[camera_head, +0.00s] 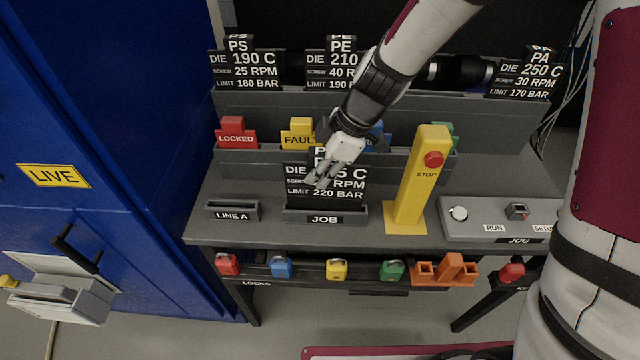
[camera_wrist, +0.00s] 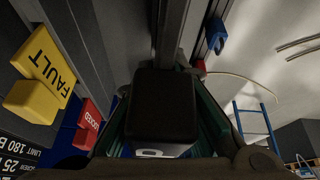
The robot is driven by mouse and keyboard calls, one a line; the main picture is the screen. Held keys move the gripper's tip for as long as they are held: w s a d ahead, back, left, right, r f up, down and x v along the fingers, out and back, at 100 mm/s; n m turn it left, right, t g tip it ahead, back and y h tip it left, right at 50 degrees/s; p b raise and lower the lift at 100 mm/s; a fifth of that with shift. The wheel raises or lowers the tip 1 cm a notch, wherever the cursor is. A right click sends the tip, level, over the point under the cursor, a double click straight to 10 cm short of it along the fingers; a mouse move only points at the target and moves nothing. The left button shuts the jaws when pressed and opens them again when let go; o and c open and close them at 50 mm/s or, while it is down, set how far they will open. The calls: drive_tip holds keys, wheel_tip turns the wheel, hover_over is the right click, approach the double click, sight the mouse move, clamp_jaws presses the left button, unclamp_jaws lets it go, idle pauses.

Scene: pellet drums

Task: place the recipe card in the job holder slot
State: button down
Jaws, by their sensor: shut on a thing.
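The recipe card (camera_head: 325,193) is black with white print, and its last line reads LIMIT 220 BAR. My gripper (camera_head: 322,176) is shut on the card's upper part and covers some of its print. The card stands roughly upright, lined up with the job holder (camera_head: 325,217), a grey slot labelled JOB. Its lower edge meets the holder's top in the picture; I cannot tell how deep it sits. In the wrist view the card's dark tab (camera_wrist: 163,105) fills the space between the fingers.
Other recipe cards, PS (camera_head: 243,68), PE (camera_head: 330,70) and PA (camera_head: 530,75), stand on the back rack. LOCKED (camera_head: 236,133) and FAULT (camera_head: 298,134) tags stand behind the card. A yellow STOP post (camera_head: 421,180) is close right; the LINE A holder (camera_head: 232,211) is left.

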drive_tip(key=shift+f, duration=1.9)
drive_tip(key=c, duration=1.6)
unclamp_jaws()
drive_tip(key=shift+o, duration=0.2)
drive_tip(key=shift+s, duration=0.1)
drive_tip(key=shift+r, duration=0.2)
drive_tip(key=v, duration=1.2)
